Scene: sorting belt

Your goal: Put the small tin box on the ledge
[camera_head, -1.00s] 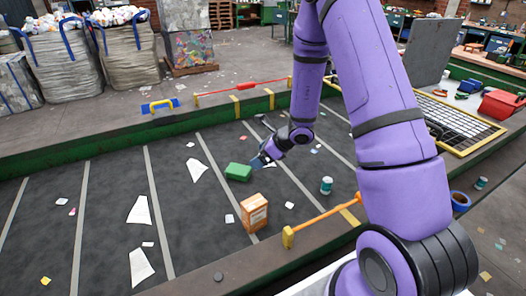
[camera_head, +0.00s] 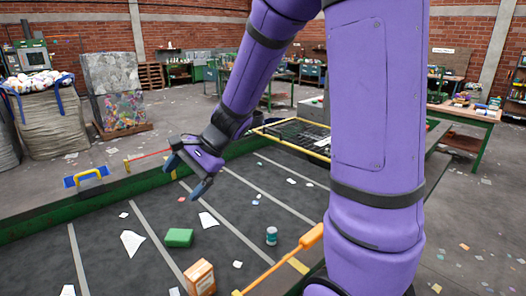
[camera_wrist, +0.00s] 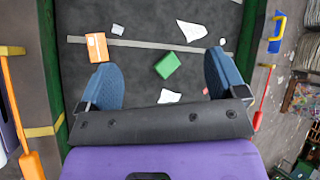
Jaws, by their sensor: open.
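A small green box (camera_head: 179,237), which may be the tin box, lies on the dark belt (camera_head: 115,215). It also shows in the wrist view (camera_wrist: 167,65), beyond and between the open fingers, not held. My gripper (camera_head: 187,174) is open and empty above the belt, apart from the green box. Its two blue fingers are spread wide in the wrist view (camera_wrist: 163,80). The belt's near and far edges are raised rims; I cannot tell which surface is the ledge.
An orange-brown carton (camera_head: 200,278) and a teal can (camera_head: 271,236) stand on the belt near the green box. White scraps lie around them. Orange (camera_head: 285,258) and red (camera_head: 150,155) bars lie along the belt's sides. A wire grid (camera_head: 298,134) is at the far end.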

